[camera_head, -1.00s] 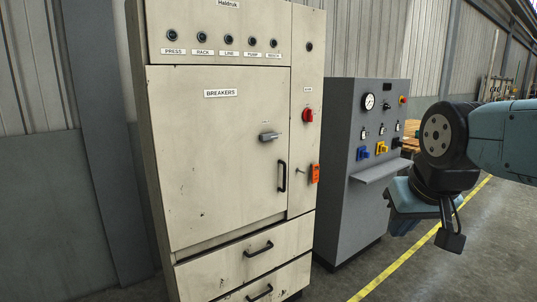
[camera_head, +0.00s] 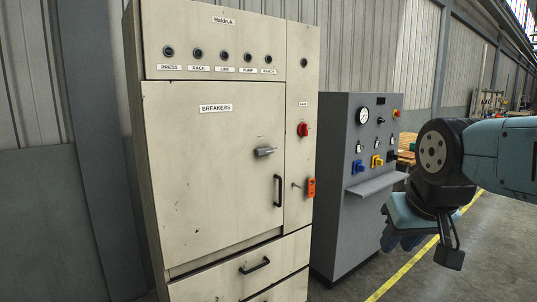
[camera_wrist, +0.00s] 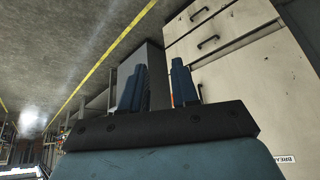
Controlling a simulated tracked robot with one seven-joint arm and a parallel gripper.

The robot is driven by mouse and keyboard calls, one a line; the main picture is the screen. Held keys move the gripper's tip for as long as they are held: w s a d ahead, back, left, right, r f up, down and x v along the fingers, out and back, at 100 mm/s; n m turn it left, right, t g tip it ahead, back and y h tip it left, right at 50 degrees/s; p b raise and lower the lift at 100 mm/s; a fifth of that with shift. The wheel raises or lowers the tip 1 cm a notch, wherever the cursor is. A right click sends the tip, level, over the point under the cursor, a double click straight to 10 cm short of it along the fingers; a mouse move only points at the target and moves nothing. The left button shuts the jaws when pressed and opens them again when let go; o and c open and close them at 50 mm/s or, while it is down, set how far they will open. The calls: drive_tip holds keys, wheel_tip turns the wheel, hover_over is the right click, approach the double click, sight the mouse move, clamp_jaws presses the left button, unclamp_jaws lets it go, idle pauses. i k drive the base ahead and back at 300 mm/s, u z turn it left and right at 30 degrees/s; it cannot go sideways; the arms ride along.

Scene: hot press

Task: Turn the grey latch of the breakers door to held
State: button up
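The breakers door (camera_head: 205,195) is the large cream door labelled BREAKERS on the tall cabinet, and it looks closed. Its grey latch (camera_head: 264,152) sits near the door's right edge, above the black door handle (camera_head: 280,190), with its lever lying about level. My gripper hangs at the right of the head view (camera_head: 405,232), well apart from the latch, in front of the grey console. In the wrist view its two blue fingers (camera_wrist: 160,88) stand apart with a gap between them and nothing in it. The latch cannot be made out in the wrist view.
A red knob (camera_head: 303,130) and an orange padlock-like tag (camera_head: 311,187) are on the strip right of the door. Drawers with black handles (camera_head: 255,265) lie below. A grey console (camera_head: 345,220) with a protruding shelf (camera_head: 376,185) stands to the right.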

sight(267, 150)
drive_tip(key=u, duration=1.75)
drive_tip(key=i, duration=0.15)
drive_tip(key=z, duration=3.75)
drive_tip(key=k, duration=1.05)
drive_tip(key=u, duration=1.45)
drive_tip(key=i, duration=1)
